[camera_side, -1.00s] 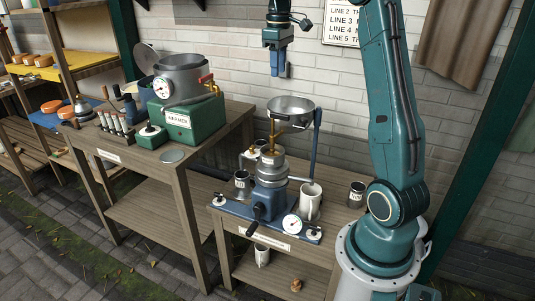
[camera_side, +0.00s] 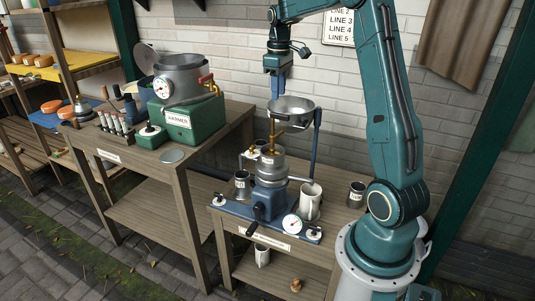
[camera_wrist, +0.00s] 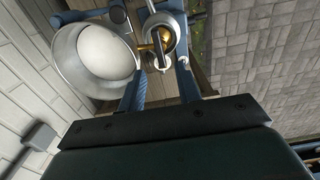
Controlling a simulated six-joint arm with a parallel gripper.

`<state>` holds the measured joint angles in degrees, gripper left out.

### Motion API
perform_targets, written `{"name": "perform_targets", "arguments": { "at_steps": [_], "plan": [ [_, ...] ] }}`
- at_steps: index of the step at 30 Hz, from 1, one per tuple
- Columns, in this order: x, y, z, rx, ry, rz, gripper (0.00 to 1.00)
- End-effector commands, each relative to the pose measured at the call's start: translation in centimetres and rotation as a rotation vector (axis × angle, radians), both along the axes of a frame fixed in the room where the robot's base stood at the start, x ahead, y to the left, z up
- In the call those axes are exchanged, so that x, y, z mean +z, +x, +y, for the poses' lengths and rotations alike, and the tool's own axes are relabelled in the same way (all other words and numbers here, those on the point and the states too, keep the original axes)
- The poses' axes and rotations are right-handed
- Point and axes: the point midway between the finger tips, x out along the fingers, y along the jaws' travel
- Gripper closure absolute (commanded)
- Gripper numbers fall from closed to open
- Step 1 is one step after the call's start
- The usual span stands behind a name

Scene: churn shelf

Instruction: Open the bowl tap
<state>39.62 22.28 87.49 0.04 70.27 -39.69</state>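The metal bowl (camera_side: 294,105) stands on a blue post above the churn machine (camera_side: 269,178). A brass tap (camera_side: 272,129) hangs under the bowl's left side; its handle is too small to read clearly. In the wrist view the bowl (camera_wrist: 95,58) is at the upper left, with brass parts (camera_wrist: 156,37) to its right. My gripper (camera_side: 275,94) points down just above the bowl's left rim in the side view. In the wrist view my gripper (camera_wrist: 160,78) has its two blue fingers apart with nothing between them. I cannot tell whether a finger touches the rim.
The blue base (camera_side: 225,209) carries a dial gauge (camera_side: 291,224) and clamps. A green warmer (camera_side: 190,120) with a pot is on the left table. The brick wall is close behind.

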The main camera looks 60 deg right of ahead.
Motion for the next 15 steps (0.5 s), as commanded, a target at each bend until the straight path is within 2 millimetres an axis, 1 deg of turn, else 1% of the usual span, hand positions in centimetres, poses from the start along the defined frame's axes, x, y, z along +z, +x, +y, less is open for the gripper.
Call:
{"name": "perform_targets", "arguments": {
  "at_steps": [1, 6, 12, 15],
  "plan": [
    [-0.9, -0.1, 0.0, 0.000, 0.002, 0.003, 0.66],
    [-3.5, -0.1, 0.1, 0.000, 0.003, 0.004, 0.66],
    [-5.7, 0.0, 0.0, 0.000, 0.001, 0.002, 0.66],
    [-6.4, 0.0, 0.0, 0.000, 0.001, 0.002, 0.66]
  ]
}}
